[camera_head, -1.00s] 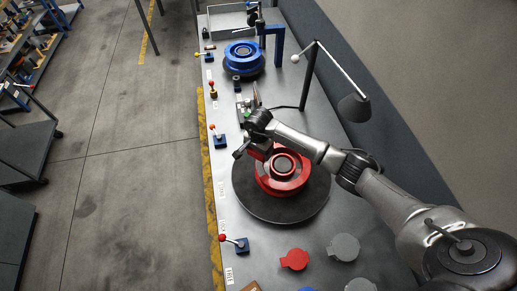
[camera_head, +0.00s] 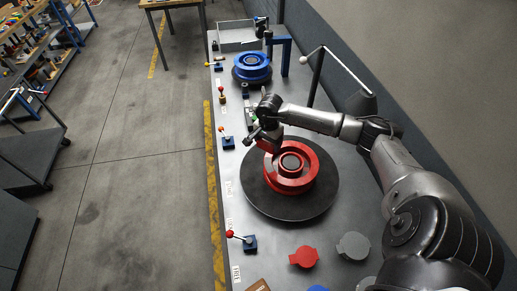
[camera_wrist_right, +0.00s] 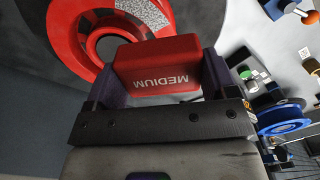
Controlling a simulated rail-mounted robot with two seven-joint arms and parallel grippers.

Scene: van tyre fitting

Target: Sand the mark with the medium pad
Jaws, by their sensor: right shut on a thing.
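My right gripper (camera_wrist_right: 160,75) is shut on the medium pad (camera_wrist_right: 155,60), a red block with MEDIUM printed on it. In the head view my right gripper (camera_head: 264,138) is over the far left edge of the red wheel (camera_head: 292,184). The pad is hard to make out there. The wheel lies on a black round turntable (camera_head: 318,200) and also shows in the right wrist view (camera_wrist_right: 68,48). A speckled grey patch (camera_wrist_right: 98,18) shows on the wheel there, apart from the pad; it looks like the mark. My left gripper is out of view.
A blue wheel (camera_head: 252,66) stands farther along the bench. Red (camera_head: 304,257) and grey (camera_head: 353,246) discs lie near the front. Levers on blue blocks, one red-knobbed (camera_head: 248,243), line the left edge. A lamp (camera_head: 361,103) stands at the right.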

